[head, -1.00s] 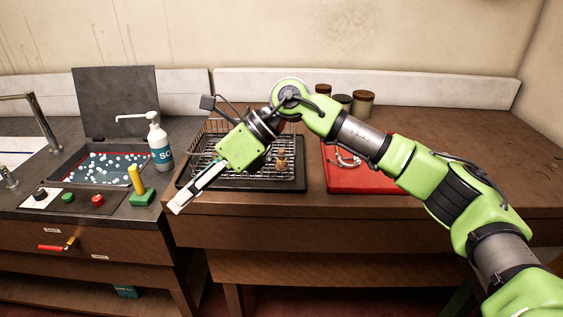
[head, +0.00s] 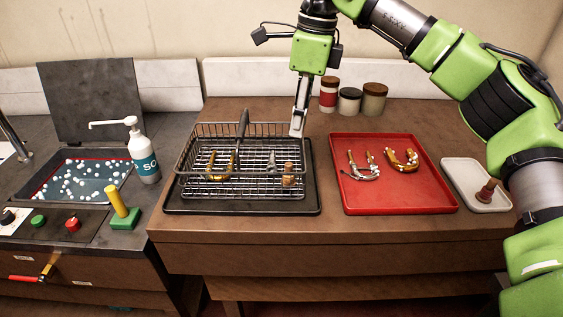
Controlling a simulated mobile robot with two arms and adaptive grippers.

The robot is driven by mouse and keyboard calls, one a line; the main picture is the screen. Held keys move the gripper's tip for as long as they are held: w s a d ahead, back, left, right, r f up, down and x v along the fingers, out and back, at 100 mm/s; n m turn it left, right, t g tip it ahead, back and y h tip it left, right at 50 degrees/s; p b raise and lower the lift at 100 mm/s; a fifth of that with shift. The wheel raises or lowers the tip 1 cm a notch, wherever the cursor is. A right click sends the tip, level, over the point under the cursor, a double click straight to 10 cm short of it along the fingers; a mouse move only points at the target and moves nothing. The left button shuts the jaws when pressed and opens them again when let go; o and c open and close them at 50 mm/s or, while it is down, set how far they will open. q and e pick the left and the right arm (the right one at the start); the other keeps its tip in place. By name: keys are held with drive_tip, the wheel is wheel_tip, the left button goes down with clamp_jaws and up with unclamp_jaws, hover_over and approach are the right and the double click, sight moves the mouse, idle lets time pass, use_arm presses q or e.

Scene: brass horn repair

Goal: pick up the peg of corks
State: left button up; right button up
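A small tan-brown upright piece (head: 288,175), which looks like stacked corks, stands at the right front of the wire basket (head: 205,131). A darker red-brown peg-like piece (head: 487,191) leans in the white tray (head: 460,168) at the right. I cannot tell for sure which of the two is the peg of corks. My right gripper (head: 297,130) points down by the basket's back right corner, apart from both pieces. Its fingers show edge-on, so whether they are open is unclear. No thing shows in them. My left gripper is out of view.
The basket also holds a curved brass piece (head: 220,172) and sits on a dark tray (head: 310,195). A red tray (head: 405,198) holds two curved tubes. Jars (head: 349,100) stand behind. A soap bottle (head: 143,155) and a yellow peg on a green block (head: 116,203) are left.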

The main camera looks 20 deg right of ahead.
sight(290, 164)
drive_tip(key=f, duration=0.5)
drive_tip(key=f+p, duration=0.1)
drive_tip(key=f, duration=0.1)
drive_tip(key=shift+a+f, duration=0.15)
drive_tip(key=shift+a, duration=0.2)
drive_tip(key=shift+w+f, duration=0.1)
drive_tip(key=shift+f, duration=0.25)
drive_tip(key=shift+a+f, duration=0.1)
drive_tip(key=shift+f, duration=0.1)
drive_tip(key=f+p, duration=0.1)
drive_tip(key=f, duration=0.1)
drive_tip(key=a+f+p, duration=0.1)
drive_tip(key=f, duration=0.1)
drive_tip(key=shift+w+f, duration=0.1)
drive_tip(key=shift+f, duration=0.3)
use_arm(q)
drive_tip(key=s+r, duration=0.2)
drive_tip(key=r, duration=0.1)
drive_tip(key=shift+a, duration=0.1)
use_arm(e)
drive_tip(key=c, duration=0.7)
